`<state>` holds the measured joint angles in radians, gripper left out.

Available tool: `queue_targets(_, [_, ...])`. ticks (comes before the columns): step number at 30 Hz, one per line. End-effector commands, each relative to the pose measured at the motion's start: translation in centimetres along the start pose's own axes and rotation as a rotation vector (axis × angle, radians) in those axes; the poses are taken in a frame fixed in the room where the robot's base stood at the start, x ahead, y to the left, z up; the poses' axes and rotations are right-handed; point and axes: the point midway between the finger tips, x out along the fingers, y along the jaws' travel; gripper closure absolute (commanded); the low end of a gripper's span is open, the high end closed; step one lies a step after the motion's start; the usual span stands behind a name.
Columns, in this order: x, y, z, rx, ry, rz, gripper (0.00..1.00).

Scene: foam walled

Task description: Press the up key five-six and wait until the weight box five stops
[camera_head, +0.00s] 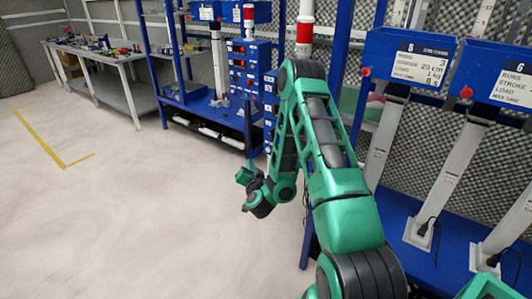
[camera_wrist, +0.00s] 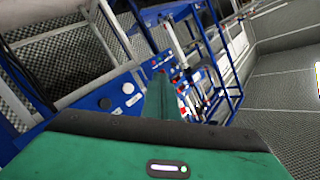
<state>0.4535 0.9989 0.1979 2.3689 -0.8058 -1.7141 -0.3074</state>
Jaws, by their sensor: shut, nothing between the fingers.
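Weight box five (camera_head: 408,57) is a blue box with a white label and a red knob, on a light upright column at the right in the head view. Box six (camera_head: 500,80) stands right of it. My green gripper (camera_head: 248,187) hangs at the end of my bent arm, over the open floor side of the blue rack. In the wrist view, my gripper (camera_wrist: 163,82) is shut and empty. A blue key panel (camera_wrist: 122,95) with round white and dark buttons lies left of the fingers, apparently apart from them. I cannot tell which key is up five-six.
A tall blue cabinet (camera_head: 250,70) with red and dark controls stands behind my arm. A blue rack (camera_head: 200,108) and a grey workbench (camera_head: 105,75) stand further back. The pale floor (camera_head: 130,215) at left is clear, with a yellow line on it.

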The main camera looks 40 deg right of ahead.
Motion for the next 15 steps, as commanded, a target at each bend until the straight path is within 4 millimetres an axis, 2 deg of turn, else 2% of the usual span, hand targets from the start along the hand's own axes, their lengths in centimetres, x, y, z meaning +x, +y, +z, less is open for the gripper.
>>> queue_targets(15, [0.55,0.56,-0.49,0.002,0.006,0.006,1.0])
